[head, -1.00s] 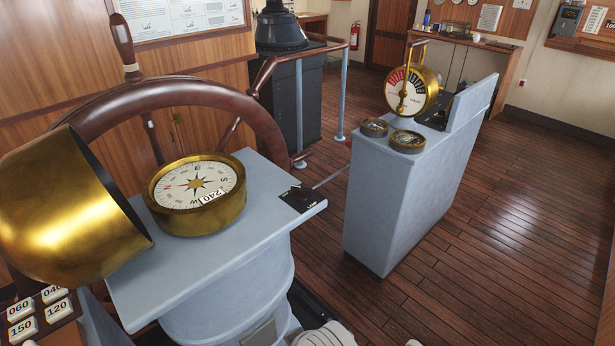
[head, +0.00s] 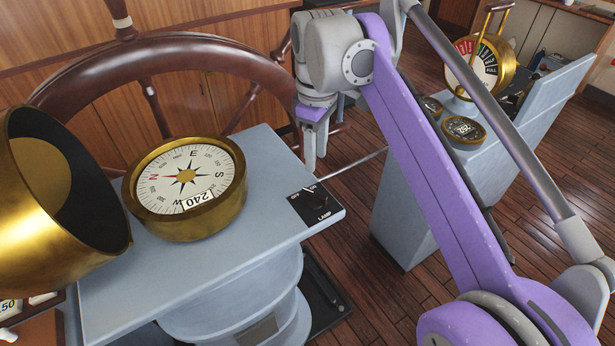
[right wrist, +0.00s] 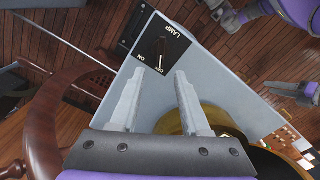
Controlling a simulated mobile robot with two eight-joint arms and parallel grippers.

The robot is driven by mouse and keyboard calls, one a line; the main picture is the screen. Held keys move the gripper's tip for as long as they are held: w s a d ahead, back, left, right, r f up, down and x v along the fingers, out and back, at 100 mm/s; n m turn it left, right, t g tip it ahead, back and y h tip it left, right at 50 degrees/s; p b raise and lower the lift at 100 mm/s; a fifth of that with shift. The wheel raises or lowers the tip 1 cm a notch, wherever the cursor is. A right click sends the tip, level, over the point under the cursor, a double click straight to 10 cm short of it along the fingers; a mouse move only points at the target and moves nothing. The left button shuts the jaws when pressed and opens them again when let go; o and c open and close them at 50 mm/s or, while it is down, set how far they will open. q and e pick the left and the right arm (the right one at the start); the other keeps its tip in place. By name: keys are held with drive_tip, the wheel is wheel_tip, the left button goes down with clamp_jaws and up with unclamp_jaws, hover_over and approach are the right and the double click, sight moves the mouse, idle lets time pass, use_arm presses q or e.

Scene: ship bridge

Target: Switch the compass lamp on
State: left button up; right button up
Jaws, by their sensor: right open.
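The lamp switch is a small dark knob (head: 314,199) on a black plate marked LAMP, at the right corner of the grey binnacle top (head: 262,190). The right wrist view also shows the knob (right wrist: 161,54) just beyond the fingertips; which mark it points to is too small to tell. The brass compass (head: 186,188) with a 240 tag sits left of the switch. My right gripper (head: 309,168) points down above and behind the plate, apart from the knob. In the right wrist view its two fingers (right wrist: 159,80) are spread and empty.
The open brass hood (head: 75,225) stands at the left. The wooden wheel (head: 160,52) rises behind the binnacle. A grey console (head: 400,215) with a brass telegraph (head: 485,65) and small dials stands to the right. A thin rod runs from the binnacle towards it.

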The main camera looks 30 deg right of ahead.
sight(316, 193)
drive_tip(key=f+b, duration=0.1)
drive_tip(key=f, duration=0.9)
drive_tip(key=shift+s+f, duration=0.2)
clamp_jaws()
